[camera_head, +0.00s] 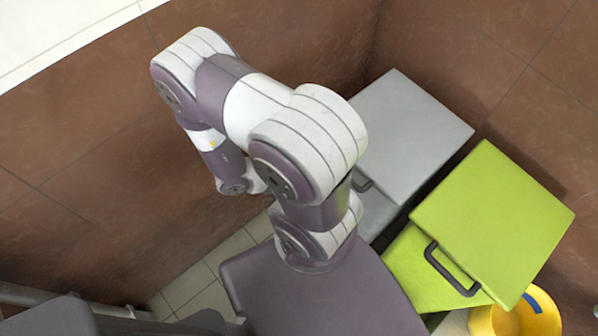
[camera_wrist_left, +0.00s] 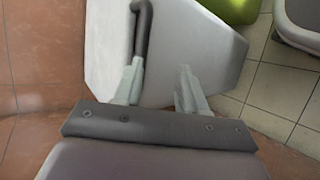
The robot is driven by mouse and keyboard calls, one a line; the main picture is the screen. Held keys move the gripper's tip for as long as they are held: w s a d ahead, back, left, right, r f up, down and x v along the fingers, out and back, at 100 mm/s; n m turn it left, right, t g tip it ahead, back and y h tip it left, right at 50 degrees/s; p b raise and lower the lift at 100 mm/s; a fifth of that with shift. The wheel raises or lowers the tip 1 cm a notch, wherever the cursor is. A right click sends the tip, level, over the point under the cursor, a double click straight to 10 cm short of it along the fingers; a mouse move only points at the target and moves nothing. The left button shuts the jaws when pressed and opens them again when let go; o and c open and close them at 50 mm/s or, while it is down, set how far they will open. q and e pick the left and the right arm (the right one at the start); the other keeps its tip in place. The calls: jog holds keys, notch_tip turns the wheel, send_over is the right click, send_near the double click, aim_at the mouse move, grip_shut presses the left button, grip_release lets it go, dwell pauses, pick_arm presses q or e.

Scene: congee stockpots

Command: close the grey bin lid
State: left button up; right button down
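The grey bin's lid (camera_head: 418,128) lies across the top of the bin in the head view, looking closed. Its dark handle (camera_head: 363,183) shows at the front edge, partly behind my arm. In the left wrist view the pale grey bin (camera_wrist_left: 195,45) fills the upper middle, with the dark handle (camera_wrist_left: 142,32) running upward. My left gripper (camera_wrist_left: 158,88) is open, its two fingers apart. The left finger is close to the handle's lower end; I cannot tell if they touch. In the head view my arm hides the left gripper. My right gripper is not in view.
A green bin with a closed lid (camera_head: 495,222) and dark handle (camera_head: 450,268) stands right of the grey bin. A yellow round bin (camera_head: 515,318) is at the lower right. Brown tiled walls (camera_head: 90,170) stand close behind and at left. Pale floor tiles (camera_head: 190,287) show at lower left.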

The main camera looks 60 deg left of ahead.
pick_arm(q)
jog(key=p+v, duration=0.3)
jog(key=v, duration=0.5)
jog(key=shift+d+r+p, duration=0.15)
jog(key=shift+r+p, duration=0.05)
jog(key=shift+p, duration=0.1)
